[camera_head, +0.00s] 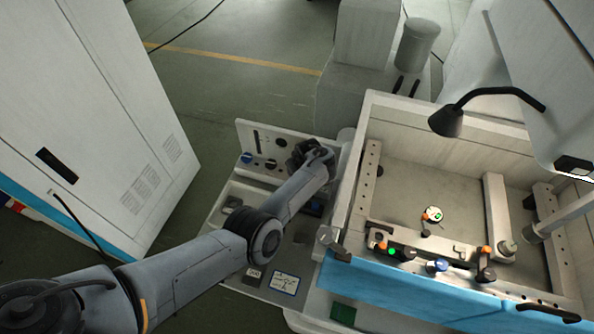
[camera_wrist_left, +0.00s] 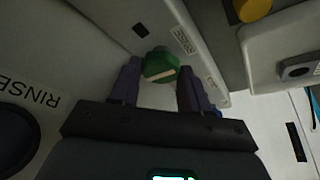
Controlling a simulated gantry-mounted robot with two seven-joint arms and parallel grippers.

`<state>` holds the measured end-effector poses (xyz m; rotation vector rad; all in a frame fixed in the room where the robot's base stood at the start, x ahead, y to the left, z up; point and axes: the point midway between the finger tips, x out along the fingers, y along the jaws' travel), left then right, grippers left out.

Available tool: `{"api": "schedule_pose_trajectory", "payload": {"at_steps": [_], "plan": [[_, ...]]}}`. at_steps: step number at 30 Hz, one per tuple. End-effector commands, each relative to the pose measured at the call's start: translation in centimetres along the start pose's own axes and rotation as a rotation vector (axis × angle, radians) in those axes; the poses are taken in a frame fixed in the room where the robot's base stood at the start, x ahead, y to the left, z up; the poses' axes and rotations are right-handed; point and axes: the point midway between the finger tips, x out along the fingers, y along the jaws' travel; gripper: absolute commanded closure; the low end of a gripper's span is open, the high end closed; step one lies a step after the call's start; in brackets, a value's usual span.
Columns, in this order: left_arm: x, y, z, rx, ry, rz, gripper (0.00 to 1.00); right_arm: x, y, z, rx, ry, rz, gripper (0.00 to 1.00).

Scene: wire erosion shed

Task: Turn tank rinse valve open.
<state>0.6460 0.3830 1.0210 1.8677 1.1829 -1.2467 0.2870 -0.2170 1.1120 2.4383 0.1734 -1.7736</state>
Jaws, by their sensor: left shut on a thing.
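In the left wrist view a green knob (camera_wrist_left: 158,66) with a pale bar across its face sits between the two fingers of my left gripper (camera_wrist_left: 158,84), which is shut on it. A label reading RINSE (camera_wrist_left: 28,92) is on the pale panel to the left, above a dark round part (camera_wrist_left: 16,138). In the head view my left gripper (camera_head: 310,154) is at the right part of the upright valve panel (camera_head: 262,134) and hides the knob there. My right gripper is not in view.
The open tank (camera_head: 362,190) with fixtures inside stands just right of my arm. A black lamp (camera_head: 447,121) hangs over it. A tall white cabinet (camera_head: 90,120) stands left, with clear floor between.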

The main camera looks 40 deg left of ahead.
Motion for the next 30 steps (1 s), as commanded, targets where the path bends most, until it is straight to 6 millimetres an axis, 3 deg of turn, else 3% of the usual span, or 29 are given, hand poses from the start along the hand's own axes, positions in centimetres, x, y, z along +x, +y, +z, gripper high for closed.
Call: {"api": "schedule_pose_trajectory", "payload": {"at_steps": [16,17,19,30], "plan": [[0.0,0.02,0.0,-0.026,-0.001,-0.01,0.84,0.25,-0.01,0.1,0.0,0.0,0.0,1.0],[0.0,0.02,0.0,-0.026,-0.001,-0.01,0.52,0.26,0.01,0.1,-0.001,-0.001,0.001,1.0],[0.01,0.02,0.0,-0.026,-0.001,-0.01,0.43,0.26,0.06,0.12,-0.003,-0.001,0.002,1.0],[-0.41,0.04,-0.03,-0.025,0.0,-0.01,0.43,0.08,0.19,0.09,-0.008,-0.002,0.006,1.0]]}}
